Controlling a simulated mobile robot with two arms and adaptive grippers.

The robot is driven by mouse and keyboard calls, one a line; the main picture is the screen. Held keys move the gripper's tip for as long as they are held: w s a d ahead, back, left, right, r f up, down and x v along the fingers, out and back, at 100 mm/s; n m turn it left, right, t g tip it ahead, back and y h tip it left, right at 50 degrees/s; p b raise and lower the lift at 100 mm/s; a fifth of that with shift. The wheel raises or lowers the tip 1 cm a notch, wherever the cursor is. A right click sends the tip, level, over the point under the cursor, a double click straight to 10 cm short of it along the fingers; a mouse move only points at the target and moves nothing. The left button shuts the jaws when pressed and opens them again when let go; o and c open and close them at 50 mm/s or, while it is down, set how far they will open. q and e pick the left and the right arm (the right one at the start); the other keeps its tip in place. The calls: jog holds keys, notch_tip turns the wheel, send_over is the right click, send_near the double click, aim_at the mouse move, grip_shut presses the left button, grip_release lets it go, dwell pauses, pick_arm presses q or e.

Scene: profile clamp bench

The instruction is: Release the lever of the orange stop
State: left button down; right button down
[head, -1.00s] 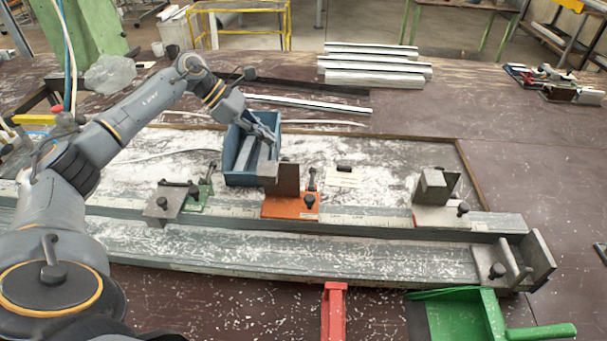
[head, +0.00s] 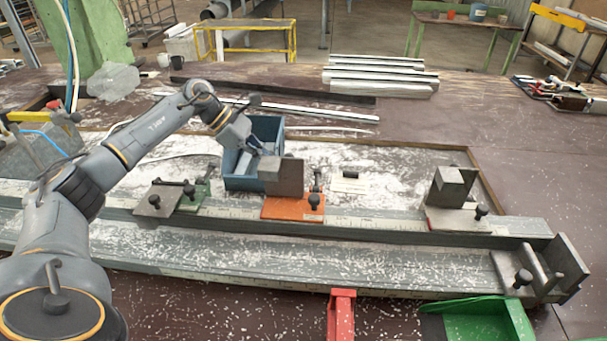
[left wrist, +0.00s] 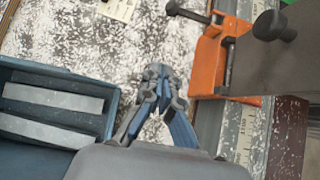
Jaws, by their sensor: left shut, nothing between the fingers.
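The orange stop (head: 290,208) sits on the long scaled rail, with a grey upright plate (head: 290,178) on it. Its dark lever (head: 317,180) stands up at the right of the plate, behind a black knob (head: 314,199). In the left wrist view the orange stop (left wrist: 208,66) is at the upper right, and the lever (left wrist: 188,13) points left from it at the top. My left gripper (left wrist: 161,76) is shut and empty, apart from the stop and left of it in that view. In the head view it is over the blue bin, partly hidden. My right gripper is out of view.
The blue bin (head: 228,177) holds grey bars. A green stop (head: 192,198) stands left on the rail, and another stop (head: 452,190) stands right. An end clamp (head: 535,270) is at the front right. A white label and chips lie behind the rail.

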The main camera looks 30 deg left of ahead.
aim_at(317, 181)
pick_arm(q)
jog(key=p+x, duration=0.2)
jog(key=x, duration=0.7)
jog(key=shift+d+f+p, duration=0.2)
jog(key=shift+d+p, duration=0.1)
jog(key=shift+d, duration=0.05)
jog(key=r, duration=0.1)
jog(key=d+r+p, duration=0.1)
jog(key=w+r+p, duration=0.1)
jog(key=shift+d+r, duration=0.15)
jog(key=shift+d, duration=0.25)
